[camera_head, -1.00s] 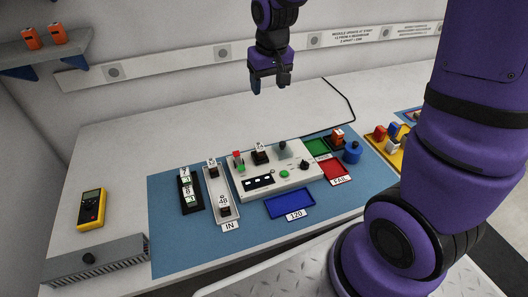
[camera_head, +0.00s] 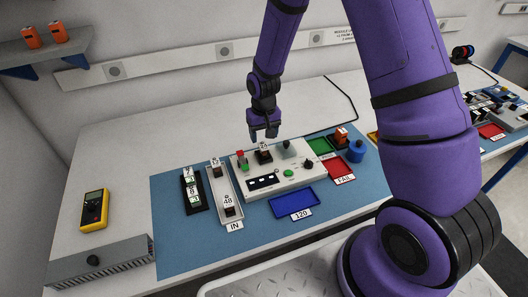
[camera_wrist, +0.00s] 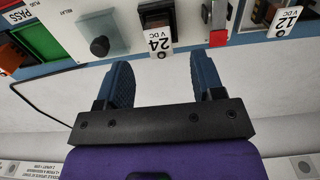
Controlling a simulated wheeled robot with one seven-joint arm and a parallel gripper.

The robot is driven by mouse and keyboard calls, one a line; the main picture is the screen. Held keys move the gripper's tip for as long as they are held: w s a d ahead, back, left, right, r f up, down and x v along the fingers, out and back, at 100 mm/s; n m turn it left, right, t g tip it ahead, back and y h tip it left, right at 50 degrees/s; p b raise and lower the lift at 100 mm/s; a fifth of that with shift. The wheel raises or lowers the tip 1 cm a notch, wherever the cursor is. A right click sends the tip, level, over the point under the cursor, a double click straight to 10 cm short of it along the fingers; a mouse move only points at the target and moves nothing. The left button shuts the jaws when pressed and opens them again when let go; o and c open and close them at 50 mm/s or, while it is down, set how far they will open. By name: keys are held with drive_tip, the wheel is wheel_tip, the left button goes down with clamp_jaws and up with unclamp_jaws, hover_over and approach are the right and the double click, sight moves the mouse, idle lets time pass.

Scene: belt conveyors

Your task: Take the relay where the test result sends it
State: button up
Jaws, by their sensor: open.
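The tester (camera_head: 305,183) is a pale box on the blue mat. A dark relay (camera_head: 264,152) with a white tag stands on its back part; in the wrist view the relay (camera_wrist: 154,15) is by a tag reading 24 V DC. My gripper (camera_head: 265,134) is open and empty, just above and behind this relay; in the wrist view its fingers (camera_wrist: 163,68) point toward it, one on each side. The green PASS tray (camera_head: 319,146), red FAIL tray (camera_head: 337,171) and blue 120 tray (camera_head: 293,204) are empty where visible. The tester's two small display windows (camera_head: 262,181) are unreadable.
The IN tray (camera_head: 222,187) holds two dark relays, one tagged 48. A black rack (camera_head: 192,190) stands left of it. A blue pot (camera_head: 356,151) is at right.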

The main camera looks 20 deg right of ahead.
sight(264, 145)
drive_tip(key=shift+w+f, duration=0.2)
drive_tip(key=shift+f, duration=3.3)
drive_tip(key=shift+c, duration=0.3)
drive_tip(key=c, duration=0.9)
